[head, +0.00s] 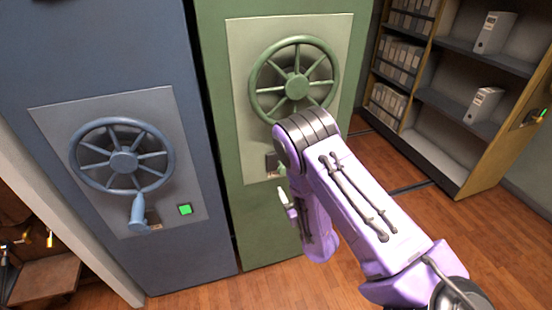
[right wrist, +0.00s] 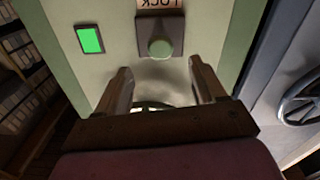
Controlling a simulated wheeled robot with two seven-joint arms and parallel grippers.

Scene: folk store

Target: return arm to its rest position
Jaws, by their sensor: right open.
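My right arm, purple with a grey elbow, reaches in from the lower right of the head view, in front of the green cabinet (head: 219,120). Its gripper is mostly hidden there behind the arm. In the right wrist view my right gripper (right wrist: 163,82) is open and empty, its two fingers pointing at the green cabinet's panel (right wrist: 120,48). A round green knob (right wrist: 160,49) lies ahead between the fingers, under an upside-down LOCK label (right wrist: 160,4). A lit green square (right wrist: 90,39) is left of it. My left gripper is in neither view.
A green handwheel (head: 297,86) is partly behind my arm. A blue cabinet (head: 90,60) with a blue handwheel (head: 123,162), lever (head: 139,212) and lit green square (head: 185,209) stands left. A shelf unit (head: 455,170) with binders stands right. Wooden floor (head: 490,235) lies open at right.

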